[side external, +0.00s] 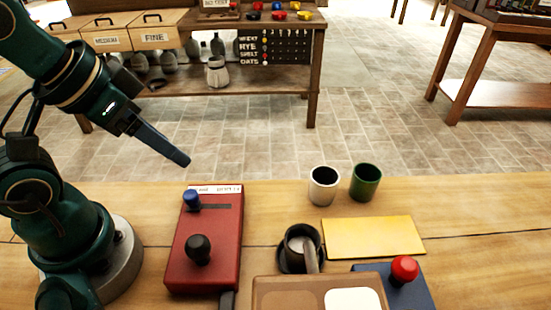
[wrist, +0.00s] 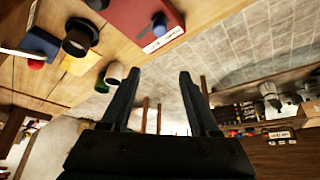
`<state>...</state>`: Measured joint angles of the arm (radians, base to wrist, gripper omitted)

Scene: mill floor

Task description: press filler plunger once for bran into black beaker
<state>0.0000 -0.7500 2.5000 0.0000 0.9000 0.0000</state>
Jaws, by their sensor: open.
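My gripper (side external: 180,158) is in the air at the left, above and behind the red box, angled down to the right. In the wrist view my gripper (wrist: 156,78) has its fingers apart with nothing between them. The black beaker (side external: 303,247) stands upright on a dark base, with a grey strip reaching to its front; it also shows in the wrist view (wrist: 78,38). A red round knob (side external: 404,268) tops a navy box (side external: 416,290) at the front right. The red box (side external: 217,240) carries a black knob (side external: 199,248) and a blue knob (side external: 191,199). No part is clearly labelled as the filler.
A white cup (side external: 323,186) and a green cup (side external: 365,182) stand behind a yellow mat (side external: 374,237). A brown tray (side external: 268,292) with a pale section is at the front edge. The table's back right is clear. Shelving stands beyond the table.

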